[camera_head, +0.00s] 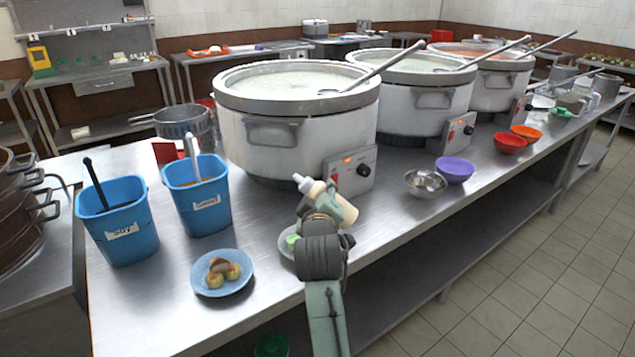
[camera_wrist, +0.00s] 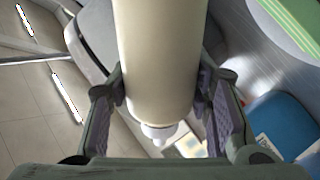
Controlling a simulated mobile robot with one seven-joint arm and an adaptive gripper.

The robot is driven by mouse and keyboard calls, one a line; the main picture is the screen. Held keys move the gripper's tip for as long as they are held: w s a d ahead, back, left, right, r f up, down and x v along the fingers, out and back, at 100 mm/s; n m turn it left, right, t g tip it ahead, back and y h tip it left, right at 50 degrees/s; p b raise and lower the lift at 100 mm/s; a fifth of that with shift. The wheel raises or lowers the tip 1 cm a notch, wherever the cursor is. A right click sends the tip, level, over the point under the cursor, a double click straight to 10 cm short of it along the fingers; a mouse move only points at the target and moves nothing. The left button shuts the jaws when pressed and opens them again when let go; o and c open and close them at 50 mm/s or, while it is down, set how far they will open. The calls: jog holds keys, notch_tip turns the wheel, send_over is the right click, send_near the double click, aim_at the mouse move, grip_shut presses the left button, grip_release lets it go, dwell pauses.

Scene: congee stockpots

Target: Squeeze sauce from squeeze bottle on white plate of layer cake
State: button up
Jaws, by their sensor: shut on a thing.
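My gripper (camera_head: 322,212) is shut on a cream squeeze bottle (camera_head: 340,204), which also fills the middle of the wrist view (camera_wrist: 160,55) between both fingers. The bottle is tilted, with its nozzle at the upper left in the head view, in front of the nearest stockpot. A white plate (camera_head: 284,246) lies on the steel counter just left of my wrist and is partly hidden by it. A green piece, likely the layer cake (camera_head: 291,240), shows on it. A green-and-yellow striped surface (camera_wrist: 298,20) shows at the wrist view's upper right. No sauce is visible on it.
Several large stockpots (camera_head: 283,115) stand along the counter. Two blue bins (camera_head: 117,221) and a blue plate with food (camera_head: 222,279) are to the left. A metal bowl (camera_head: 425,184) and a purple bowl (camera_head: 454,170) are to the right. The front counter strip between is clear.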

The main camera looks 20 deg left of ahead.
jog(key=shift+s+d+f+n, duration=0.1)
jog(key=shift+d+f+n, duration=0.05)
jog(key=shift+d+n, duration=0.2)
jog(key=d+n+h, duration=0.1)
jog(key=d+f+n+b, duration=0.1)
jog(key=n, duration=0.1)
jog(key=d+f+n+h+b, duration=0.1)
jog(key=n, duration=0.1)
jog(key=shift+w+d+h, duration=0.3)
jog(key=shift+d, duration=0.1)
jog(key=shift+a+n+b, duration=0.3)
jog(key=shift+n+b, duration=0.05)
jog(key=shift+n, duration=0.6)
jog(key=n+h+b, duration=0.1)
jog(key=n+b, duration=0.1)
jog(key=n, duration=0.1)
jog(key=shift+s+a+h, duration=0.1)
jog(key=shift+a+h, duration=0.25)
jog(key=shift+h, duration=0.05)
jog(key=a+n, duration=0.1)
jog(key=a+n+t+h+p, duration=0.1)
jog(key=n, duration=0.1)
jog(key=shift+r, duration=0.3)
jog(key=n, duration=0.1)
jog(key=a+n, duration=0.1)
jog(key=n, duration=0.1)
jog(key=shift+s+a+t+h, duration=0.2)
jog(key=shift+t+h, duration=0.1)
jog(key=shift+h, duration=0.1)
